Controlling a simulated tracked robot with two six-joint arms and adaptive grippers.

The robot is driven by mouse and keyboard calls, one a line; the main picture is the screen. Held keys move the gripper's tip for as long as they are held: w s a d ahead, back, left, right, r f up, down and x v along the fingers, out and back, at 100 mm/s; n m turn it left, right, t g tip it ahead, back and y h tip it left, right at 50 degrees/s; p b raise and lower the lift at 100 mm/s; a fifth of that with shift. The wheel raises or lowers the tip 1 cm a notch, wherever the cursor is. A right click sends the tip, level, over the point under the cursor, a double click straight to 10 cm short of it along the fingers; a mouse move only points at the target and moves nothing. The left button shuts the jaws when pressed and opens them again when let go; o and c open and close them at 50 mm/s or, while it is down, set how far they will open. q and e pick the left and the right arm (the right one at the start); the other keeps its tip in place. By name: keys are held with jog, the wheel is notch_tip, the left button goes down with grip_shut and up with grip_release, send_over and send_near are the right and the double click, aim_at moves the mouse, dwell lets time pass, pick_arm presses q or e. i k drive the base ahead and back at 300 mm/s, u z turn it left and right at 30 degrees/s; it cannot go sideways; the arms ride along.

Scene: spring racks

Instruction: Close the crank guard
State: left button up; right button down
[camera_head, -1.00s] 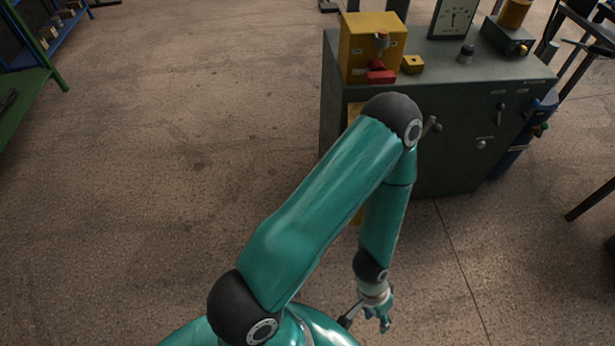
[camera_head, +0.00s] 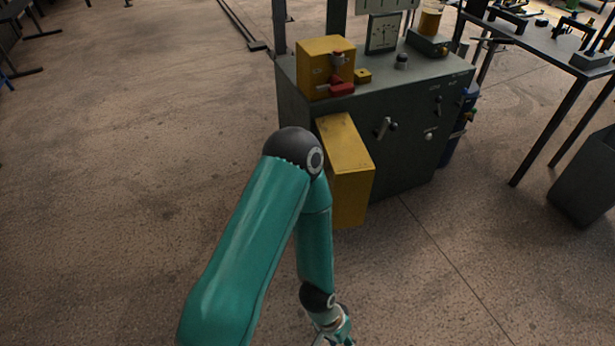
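The crank guard looks to be the yellow box-like cover (camera_head: 345,145) that juts out from the front left of the grey machine cabinet (camera_head: 410,155). It stands out from the front face, left of a small crank handle (camera_head: 385,127), so the handle is uncovered. My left arm's elbow overlaps the cover's left side in the picture. My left gripper (camera_head: 338,340) is at the bottom edge, below and apart from the cover. Its fingers are partly cut off, so I cannot tell its opening. My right gripper is not in view.
A yellow box (camera_head: 325,62) with a red latch (camera_head: 341,88), a dial gauge (camera_head: 384,33) and a small yellow block (camera_head: 363,76) stand on the cabinet. A workbench (camera_head: 535,45) and grey bin (camera_head: 588,180) are at right.

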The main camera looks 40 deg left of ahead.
aim_at(348, 169)
jog(key=u, duration=0.5)
jog(key=i, duration=0.25)
jog(key=u, duration=0.8)
jog(key=i, duration=0.8)
jog(key=z, duration=0.2)
jog(key=k, duration=0.9)
jog(key=u, duration=0.2)
jog(key=i, duration=0.9)
jog(key=z, duration=0.05)
